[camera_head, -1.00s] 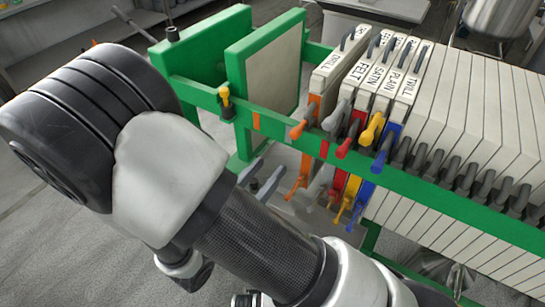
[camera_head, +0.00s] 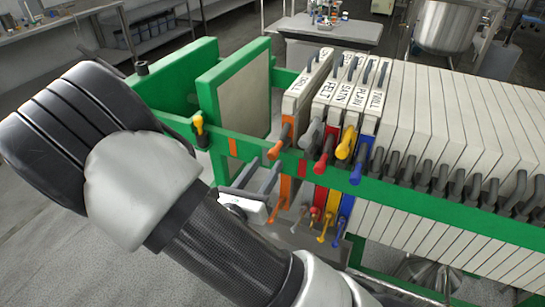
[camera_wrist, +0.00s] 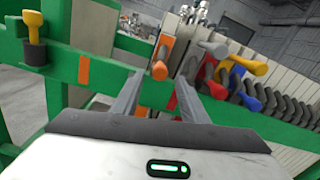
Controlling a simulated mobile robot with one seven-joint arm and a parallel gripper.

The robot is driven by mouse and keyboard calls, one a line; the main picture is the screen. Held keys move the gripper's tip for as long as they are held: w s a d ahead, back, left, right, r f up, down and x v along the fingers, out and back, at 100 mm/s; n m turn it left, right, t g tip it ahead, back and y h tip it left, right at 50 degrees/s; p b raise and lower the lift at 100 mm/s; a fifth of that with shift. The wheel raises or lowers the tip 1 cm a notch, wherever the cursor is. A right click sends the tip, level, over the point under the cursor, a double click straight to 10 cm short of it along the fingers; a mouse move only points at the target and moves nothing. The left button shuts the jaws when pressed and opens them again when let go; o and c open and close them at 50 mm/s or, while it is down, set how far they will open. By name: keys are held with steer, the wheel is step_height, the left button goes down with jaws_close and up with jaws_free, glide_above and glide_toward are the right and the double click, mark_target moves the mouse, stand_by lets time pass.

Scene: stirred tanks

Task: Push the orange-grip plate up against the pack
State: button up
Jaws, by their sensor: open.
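The orange-grip plate (camera_head: 306,88) hangs upright on the green rails, labelled DRILL. Its orange grip (camera_head: 279,146) sticks out over the front rail, left of the grey, red, yellow and blue grips. A narrow gap shows between it and the pack (camera_head: 450,115), whose nearest plates carry labels such as FELT and TWILL. My gripper (camera_head: 265,172) is open, in front of the rail and just below-left of the orange grip. In the wrist view my fingers (camera_wrist: 160,88) are spread apart, and the orange grip (camera_wrist: 160,70) appears between and beyond their tips. No contact is visible.
The green front rail (camera_head: 430,200) runs across before the plates. A green end plate (camera_head: 225,100) with a pale face stands to the left, with free rail between. A yellow-topped knob (camera_head: 199,126) sits on the rail at left. A steel tank (camera_head: 447,27) stands behind.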

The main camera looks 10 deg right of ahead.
mark_target(271, 158)
steer(key=shift+x, duration=2.75)
jaws_close()
